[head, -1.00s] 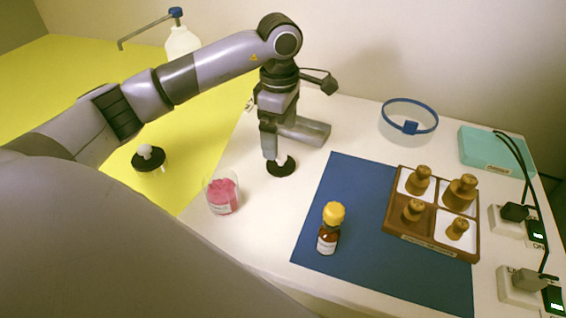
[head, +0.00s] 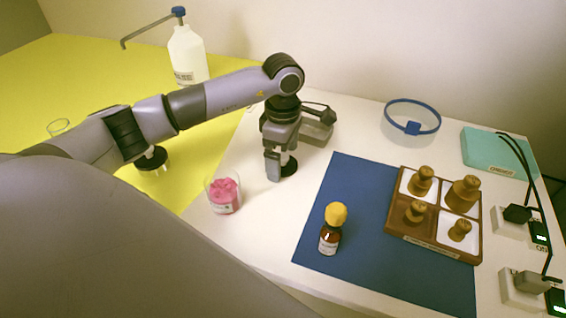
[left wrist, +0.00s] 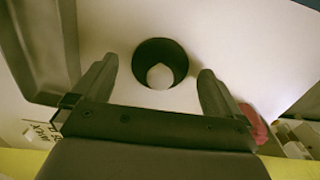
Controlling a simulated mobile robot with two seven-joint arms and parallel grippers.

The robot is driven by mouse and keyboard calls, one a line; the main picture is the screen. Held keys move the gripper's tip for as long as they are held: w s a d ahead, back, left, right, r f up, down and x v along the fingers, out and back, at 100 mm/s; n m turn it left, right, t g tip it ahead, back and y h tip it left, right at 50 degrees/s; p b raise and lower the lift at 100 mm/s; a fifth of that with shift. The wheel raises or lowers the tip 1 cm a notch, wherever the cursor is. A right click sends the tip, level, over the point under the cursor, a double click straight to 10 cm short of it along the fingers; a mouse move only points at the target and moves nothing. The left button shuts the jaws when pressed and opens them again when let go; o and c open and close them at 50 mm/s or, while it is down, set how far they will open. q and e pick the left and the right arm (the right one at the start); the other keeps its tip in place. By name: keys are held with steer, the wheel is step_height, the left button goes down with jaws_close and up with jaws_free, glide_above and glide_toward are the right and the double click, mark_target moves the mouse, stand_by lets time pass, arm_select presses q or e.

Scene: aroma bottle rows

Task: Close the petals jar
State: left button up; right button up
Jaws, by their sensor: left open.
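The petals jar (head: 223,196) is clear, holds pink petals and stands without a lid near the white table's front left edge; its pink also shows in the left wrist view (left wrist: 254,122). A round black lid (head: 289,166) with a pale knob is on the white table to its right, partly hidden by my left gripper (head: 280,176). In the left wrist view the lid (left wrist: 150,50) shows between the fingertips of my open left gripper (left wrist: 158,70). I cannot tell whether the fingers touch the knob. My right gripper is not in view.
A black-lidded jar (head: 152,158), partly behind my arm, and a white pump bottle (head: 187,55) stand on the yellow surface. A grey tray (head: 318,125) lies behind my gripper.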

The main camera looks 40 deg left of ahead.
mark_target(283, 156)
arm_select(q)
steer(key=shift+f, duration=0.2)
steer(key=c, duration=1.2)
step_height(283, 156, up, 20)
steer(key=p, duration=0.2)
